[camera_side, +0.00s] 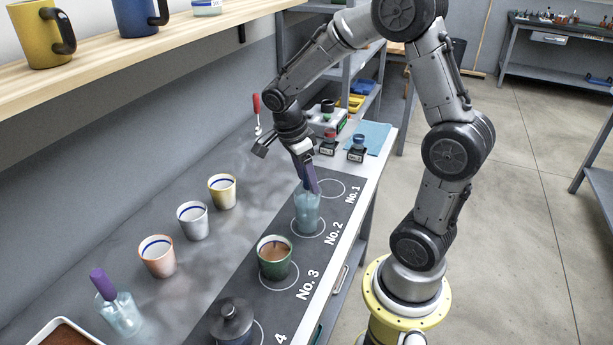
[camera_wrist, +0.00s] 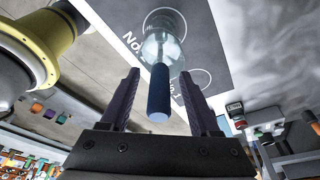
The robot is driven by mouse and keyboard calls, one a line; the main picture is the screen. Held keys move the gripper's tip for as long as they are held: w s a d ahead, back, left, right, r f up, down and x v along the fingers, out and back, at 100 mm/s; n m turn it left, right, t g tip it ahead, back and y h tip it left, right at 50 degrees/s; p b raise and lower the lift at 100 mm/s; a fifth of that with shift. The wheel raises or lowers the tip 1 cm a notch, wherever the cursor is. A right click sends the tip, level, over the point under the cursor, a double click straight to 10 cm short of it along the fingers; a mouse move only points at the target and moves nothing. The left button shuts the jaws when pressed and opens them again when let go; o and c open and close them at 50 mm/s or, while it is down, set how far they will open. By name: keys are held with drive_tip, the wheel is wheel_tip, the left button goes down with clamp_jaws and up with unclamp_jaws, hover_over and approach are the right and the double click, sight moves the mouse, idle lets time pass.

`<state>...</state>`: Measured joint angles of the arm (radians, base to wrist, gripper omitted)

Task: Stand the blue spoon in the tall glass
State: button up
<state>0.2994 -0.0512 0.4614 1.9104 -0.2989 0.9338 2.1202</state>
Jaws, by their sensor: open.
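The tall glass (camera_side: 307,212) is clear and pale blue and stands on the circle marked No. 2. It also shows in the wrist view (camera_wrist: 163,45). The blue spoon's handle (camera_wrist: 158,95) rises out of the mouth of this glass, its end toward the wrist camera. The spoon's lower part is hard to make out through the glass. My gripper (camera_wrist: 160,76) is open, with a finger on either side of the handle and gaps visible beside it. In the side view my gripper (camera_side: 309,178) is just above the glass, and its fingers largely hide the handle.
A green cup (camera_side: 274,264) with brown contents stands at No. 3, and a dark lidded pot (camera_side: 231,325) is near No. 4. Yellow, white and pink cups line the left. Another glass (camera_side: 121,318) holds a purple-handled thing (camera_side: 103,284). A shelf (camera_side: 150,55) hangs at upper left.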

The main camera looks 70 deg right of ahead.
drive_tip(key=v, duration=1.3)
drive_tip(key=shift+r, duration=0.4)
drive_tip(key=shift+w, duration=0.1)
drive_tip(key=s+a+r+n+t, duration=0.3)
drive_tip(key=s+a+r+n, duration=0.1)
drive_tip(key=s+a, duration=0.15)
drive_tip(key=s+a+f+n+t+y, duration=0.1)
drive_tip(key=s+a+f+n+t, duration=0.1)
drive_tip(key=n, duration=0.8)
drive_tip(key=s+a+f+n+t+y, duration=0.1)
drive_tip(key=s+n, duration=0.4)
drive_tip(key=n, duration=0.6)
drive_tip(key=shift+s+a+f+n+t, duration=0.35)
drive_tip(key=shift+a+f+t, duration=0.35)
drive_tip(key=shift+a+f, duration=0.6)
